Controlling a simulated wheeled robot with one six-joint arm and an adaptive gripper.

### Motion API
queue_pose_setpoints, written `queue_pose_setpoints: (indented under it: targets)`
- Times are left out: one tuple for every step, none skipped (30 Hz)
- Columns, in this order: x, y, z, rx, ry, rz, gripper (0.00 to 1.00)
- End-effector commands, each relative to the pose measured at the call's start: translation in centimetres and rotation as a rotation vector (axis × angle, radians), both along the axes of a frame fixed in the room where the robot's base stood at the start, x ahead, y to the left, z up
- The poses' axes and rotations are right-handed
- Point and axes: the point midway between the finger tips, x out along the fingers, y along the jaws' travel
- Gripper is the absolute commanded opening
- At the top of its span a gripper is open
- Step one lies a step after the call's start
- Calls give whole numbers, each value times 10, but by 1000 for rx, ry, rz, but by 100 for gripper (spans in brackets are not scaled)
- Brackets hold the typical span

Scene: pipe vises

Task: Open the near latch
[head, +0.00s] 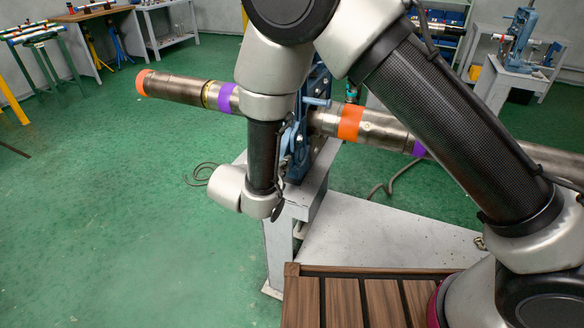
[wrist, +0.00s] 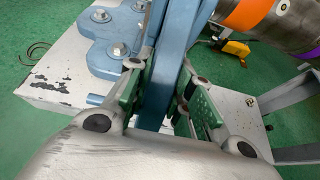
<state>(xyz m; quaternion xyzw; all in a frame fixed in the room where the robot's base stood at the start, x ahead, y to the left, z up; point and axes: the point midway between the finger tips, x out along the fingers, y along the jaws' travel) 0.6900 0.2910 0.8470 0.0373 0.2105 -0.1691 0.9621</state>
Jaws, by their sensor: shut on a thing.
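A blue pipe vise (head: 318,178) stands on a pale metal stand in the head view, partly hidden by my arm. In the wrist view its blue base plate (wrist: 112,52) is bolted to the stand top. My gripper (wrist: 165,98) has green-padded fingers on both sides of an upright blue bar of the vise (wrist: 172,60), probably the near latch, and is shut on it. The bar is upright and its upper end is out of the wrist view. My arm hides the gripper's grasp in the head view.
A metal pipe (head: 180,90) with orange and purple bands runs across through the vise. The pale stand (head: 375,240) spreads to the right, behind a wooden slatted surface (head: 345,300). Other benches stand at the back.

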Motion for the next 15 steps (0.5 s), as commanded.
queue_pose_setpoints:
  targets:
    - [-1, 2, 6, 18, 33, 2, 0]
    - [-2, 2, 8, 26, 54, 2, 0]
    - [-3, 3, 10, 35, 83, 1, 0]
    - [-4, 3, 12, 43, 103, 2, 0]
    - [-5, 3, 13, 49, 123, 2, 0]
    - [-5, 3, 15, 58, 147, 1, 0]
    - [-6, 3, 17, 64, 164, 2, 0]
    - [-6, 3, 18, 71, 181, 1, 0]
    - [-7, 3, 20, 77, 201, 2, 0]
    - [-7, 4, 21, 82, 215, 2, 0]
    - [-7, 3, 22, 86, 228, 1, 0]
    - [-8, 4, 23, 92, 244, 2, 0]
    - [-8, 4, 25, 94, 254, 2, 0]
    - [-8, 4, 25, 99, 264, 1, 0]
    - [-8, 4, 26, 102, 276, 2, 0]
